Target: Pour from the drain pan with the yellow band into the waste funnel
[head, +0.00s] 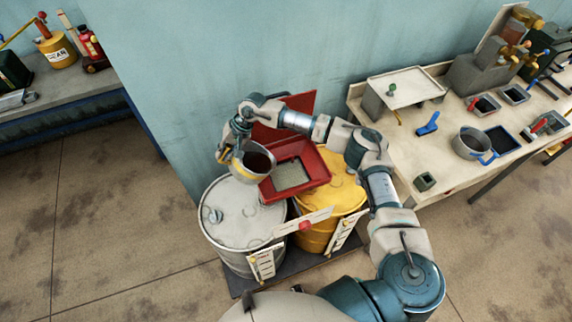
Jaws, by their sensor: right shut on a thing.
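The drain pan with the yellow band (241,168) is held up above the grey drum, at the left edge of the waste funnel in the head view. Dark liquid shows inside it, and its mouth looks tilted toward the funnel. My right gripper (227,147) is shut on this pan at its left side; the grip itself is partly hidden. The waste funnel (319,166) is a red square tray with a grey mesh and a raised red lid behind it. It sits over the yellow drum. No stream of liquid can be made out. My left gripper is out of view.
The grey drum (240,222) and yellow drum (318,233) stand on a dark pallet by the wall. The bench (445,175) at right holds a pan with a blue handle (469,146), trays and tools. Another bench (75,92) is at far left. Open floor lies left.

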